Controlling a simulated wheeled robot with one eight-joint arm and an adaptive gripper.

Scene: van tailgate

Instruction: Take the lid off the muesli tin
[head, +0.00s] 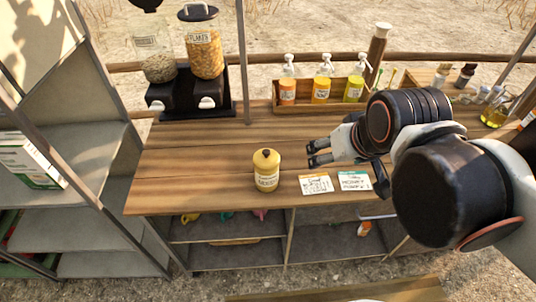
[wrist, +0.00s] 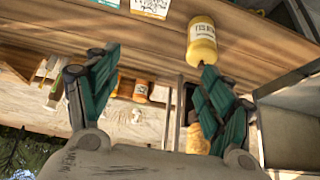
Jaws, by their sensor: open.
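The muesli tin (head: 266,172) is a yellow tin with a white label. It stands upright on the wooden counter, left of my gripper in the head view. Its lid (head: 266,157), with a dark knob on top, sits on the tin. My gripper (head: 316,153) is open and empty, to the right of the tin and apart from it. In the wrist view my gripper (wrist: 152,78) shows two spread green-padded fingers. The tin also shows in that view (wrist: 202,45), near the tip of the right finger; nothing is between the fingers up close.
Two cards (head: 316,184) (head: 354,181) lie on the counter right of the tin. A wooden box (head: 305,105) with several pump bottles stands behind. Two dispensers (head: 205,45) (head: 158,62) stand at the back left. The counter left of the tin is clear.

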